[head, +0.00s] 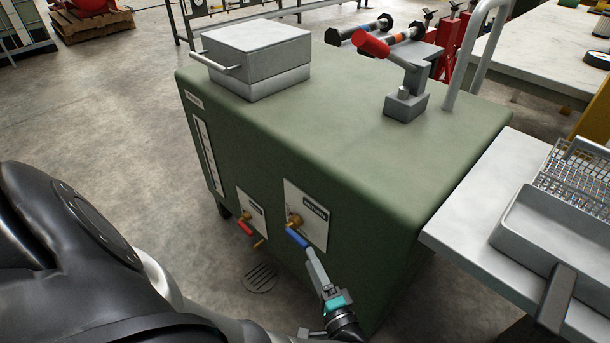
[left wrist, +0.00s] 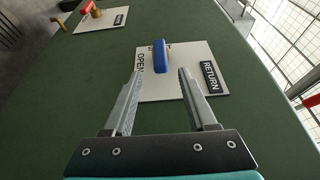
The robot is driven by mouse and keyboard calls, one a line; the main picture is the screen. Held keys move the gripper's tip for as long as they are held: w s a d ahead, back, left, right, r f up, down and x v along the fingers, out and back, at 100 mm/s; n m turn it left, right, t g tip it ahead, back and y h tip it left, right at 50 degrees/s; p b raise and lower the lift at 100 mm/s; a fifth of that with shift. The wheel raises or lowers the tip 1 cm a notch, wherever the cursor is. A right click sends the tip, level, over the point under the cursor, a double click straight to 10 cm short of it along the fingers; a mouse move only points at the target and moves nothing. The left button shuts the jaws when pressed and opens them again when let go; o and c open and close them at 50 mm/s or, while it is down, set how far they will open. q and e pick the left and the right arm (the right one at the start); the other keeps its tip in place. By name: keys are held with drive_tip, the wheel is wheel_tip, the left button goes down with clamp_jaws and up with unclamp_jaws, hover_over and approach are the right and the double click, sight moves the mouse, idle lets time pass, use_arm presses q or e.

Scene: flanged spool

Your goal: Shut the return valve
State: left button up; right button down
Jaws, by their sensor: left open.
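The return valve has a blue lever handle (head: 296,237) on a brass body (head: 294,220), mounted on a white plate marked RETURN (head: 318,215) on the green cabinet's front. My left gripper (head: 309,253) is open and empty, close to the handle's lower end. In the left wrist view, the blue handle (left wrist: 160,56) lies just ahead of the fingertips (left wrist: 158,72), roughly centred between them. I cannot tell whether they touch it. The word OPEN shows on the plate (left wrist: 180,90) left of the handle; another marking is partly hidden behind it. My right gripper is not in view.
A second valve with a red handle (head: 244,228) sits on its own plate, left of the return valve. The green cabinet (head: 360,200) carries a grey box (head: 257,55) and a red-gripped lever (head: 371,44). A bench with a grey tray (head: 530,225) stands close at right.

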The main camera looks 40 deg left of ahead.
use_arm(q)
drive_tip(key=v, duration=0.9)
